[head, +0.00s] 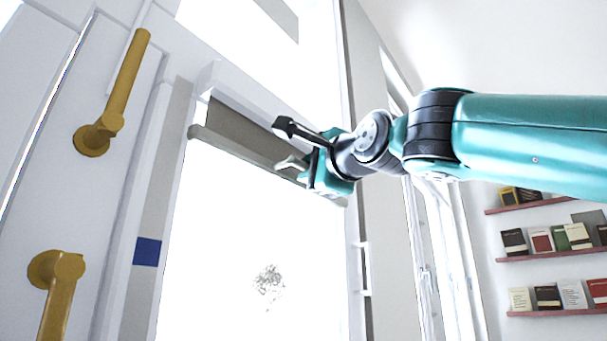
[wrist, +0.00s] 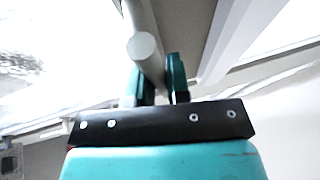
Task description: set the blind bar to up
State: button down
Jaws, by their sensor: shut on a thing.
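The blind bar (head: 228,149) is a grey rail along the lower edge of a short grey-brown blind (head: 235,124), near the top of the bright window in the head view. The bar slants down to the right in that picture. My gripper (head: 284,145) is at the right part of the bar, with dark and light fingers around it. In the wrist view the bar (wrist: 145,47) runs in between the teal fingers of my gripper (wrist: 157,82), its rounded end facing the camera. My gripper is shut on the bar; the exact contact is partly hidden.
Two yellow handles (head: 122,85) (head: 59,290) stand out from white panels at the left. A blue patch (head: 147,251) marks the window's left frame. Shelves with books (head: 545,257) are at the right. The window area below the bar looks clear.

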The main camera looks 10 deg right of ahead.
jog(key=c, duration=1.1)
grip_release()
jog(key=shift+f, duration=0.1)
jog(key=b+v, duration=1.1)
jog(key=v, duration=0.6)
jog(key=shift+s, duration=0.15)
jog(key=shift+c, duration=0.5)
